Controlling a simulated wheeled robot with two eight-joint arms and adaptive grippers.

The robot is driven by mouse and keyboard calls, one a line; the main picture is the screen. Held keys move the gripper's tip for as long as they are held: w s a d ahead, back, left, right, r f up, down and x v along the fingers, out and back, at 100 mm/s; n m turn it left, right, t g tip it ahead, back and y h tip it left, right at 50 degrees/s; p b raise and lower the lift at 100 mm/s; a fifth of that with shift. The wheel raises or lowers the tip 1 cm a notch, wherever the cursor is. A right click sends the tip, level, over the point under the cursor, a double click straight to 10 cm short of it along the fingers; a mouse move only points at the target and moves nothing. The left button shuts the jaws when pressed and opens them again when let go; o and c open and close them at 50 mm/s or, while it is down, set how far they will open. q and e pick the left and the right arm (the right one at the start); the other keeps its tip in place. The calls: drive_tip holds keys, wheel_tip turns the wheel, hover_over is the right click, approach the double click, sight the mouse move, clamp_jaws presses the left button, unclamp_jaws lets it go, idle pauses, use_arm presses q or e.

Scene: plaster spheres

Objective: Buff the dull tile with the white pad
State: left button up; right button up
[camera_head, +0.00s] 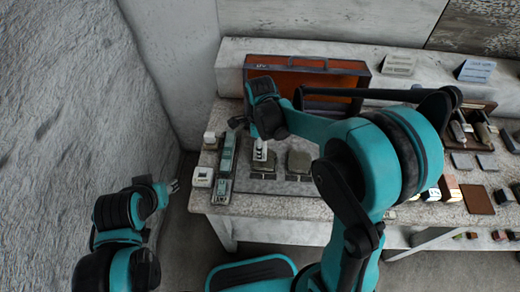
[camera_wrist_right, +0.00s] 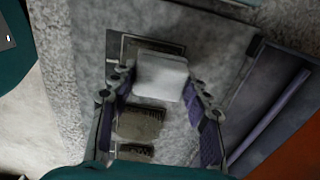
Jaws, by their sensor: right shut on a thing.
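The white pad (camera_head: 260,149) is held upright in my right gripper (camera_head: 262,141), over the left end of the row of grey-brown tiles. In the right wrist view the white pad (camera_wrist_right: 162,77) sits between the two fingers and partly covers a framed tile (camera_wrist_right: 130,46). I cannot tell whether pad and tile touch. A second tile (camera_wrist_right: 139,123) and a third one (camera_wrist_right: 135,152) show beyond it. In the head view a tile (camera_head: 299,162) lies right of the pad. Which tile is dull is unclear. My left gripper (camera_head: 174,186) is off the table's left side, too small to read.
An open orange-brown case (camera_head: 305,75) stands behind. A green tray (camera_head: 226,160) and white blocks (camera_head: 202,177) lie at the table's left end. Wooden trays and several small blocks fill the right side. My right arm hides the table's middle.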

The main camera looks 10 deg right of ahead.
drive_tip(key=shift+w+r, duration=0.15)
drive_tip(key=shift+r+p, duration=0.95)
drive_tip(key=shift+r, duration=0.3)
wheel_tip(320, 180, up, 4)
drive_tip(key=p, duration=0.3)
